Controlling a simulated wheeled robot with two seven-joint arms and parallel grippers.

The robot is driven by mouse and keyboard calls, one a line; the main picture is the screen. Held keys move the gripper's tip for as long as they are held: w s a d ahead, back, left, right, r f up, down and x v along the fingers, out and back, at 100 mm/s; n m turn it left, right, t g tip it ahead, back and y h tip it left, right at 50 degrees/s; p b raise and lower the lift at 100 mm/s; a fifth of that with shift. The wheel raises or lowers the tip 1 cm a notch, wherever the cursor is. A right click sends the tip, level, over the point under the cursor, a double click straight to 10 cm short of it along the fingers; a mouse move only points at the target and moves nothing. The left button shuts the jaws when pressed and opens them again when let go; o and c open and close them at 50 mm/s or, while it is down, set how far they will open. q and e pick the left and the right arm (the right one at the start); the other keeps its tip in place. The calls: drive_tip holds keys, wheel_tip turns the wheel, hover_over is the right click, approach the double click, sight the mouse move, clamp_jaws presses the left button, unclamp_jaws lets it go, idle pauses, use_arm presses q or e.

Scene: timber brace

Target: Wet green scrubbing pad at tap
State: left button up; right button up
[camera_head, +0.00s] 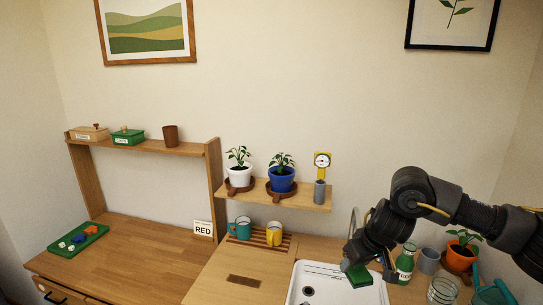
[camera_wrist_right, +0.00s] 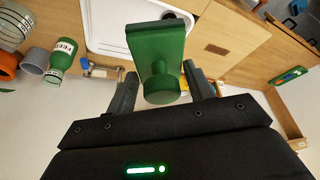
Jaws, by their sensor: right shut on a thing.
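The green scrubbing pad (camera_head: 359,276) is a rectangular block with a round knob, clear in the right wrist view (camera_wrist_right: 155,42). My right gripper (camera_head: 358,262) is shut on the knob between its two fingers, as the right wrist view shows (camera_wrist_right: 160,82). It holds the pad over the right part of the white sink (camera_head: 310,295). The grey tap (camera_head: 353,222) rises behind the sink, partly hidden by my right arm. I cannot tell whether water runs or whether the pad is wet. My left gripper is not in view.
Right of the sink stand a green bottle (camera_head: 405,264), a grey cup (camera_head: 428,261), an orange plant pot (camera_head: 460,255), a glass jar (camera_head: 441,291) and a teal watering can (camera_head: 492,293). Two mugs (camera_head: 242,228) stand on a slatted rack left of the tap. The left worktop is mostly clear.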

sight(353, 282)
drive_tip(key=s+a+n, duration=0.1)
drive_tip(key=s, duration=0.1)
drive_tip(key=s+a+n+y, duration=0.1)
drive_tip(key=s, duration=0.1)
drive_tip(key=s+a+n, duration=0.1)
drive_tip(key=s, duration=0.1)
drive_tip(key=shift+s+a+r+n+g, duration=0.1)
drive_tip(key=shift+s+r+n+g, duration=0.1)
drive_tip(key=shift+s+n+g, duration=0.15)
drive_tip(key=s+d+f+n+y, duration=0.1)
drive_tip(key=s+d+f+n, duration=0.15)
drive_tip(key=s, duration=0.55)
use_arm(q)
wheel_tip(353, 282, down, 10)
drive_tip(key=b, duration=1)
use_arm(e)
wheel_tip(353, 282, down, 10)
drive_tip(key=d, duration=0.1)
drive_tip(key=shift+s+n+g, duration=0.35)
drive_tip(key=shift+s+n, duration=0.05)
drive_tip(key=shift+s, duration=0.05)
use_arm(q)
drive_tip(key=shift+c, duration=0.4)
use_arm(e)
drive_tip(key=shift+r, duration=0.1)
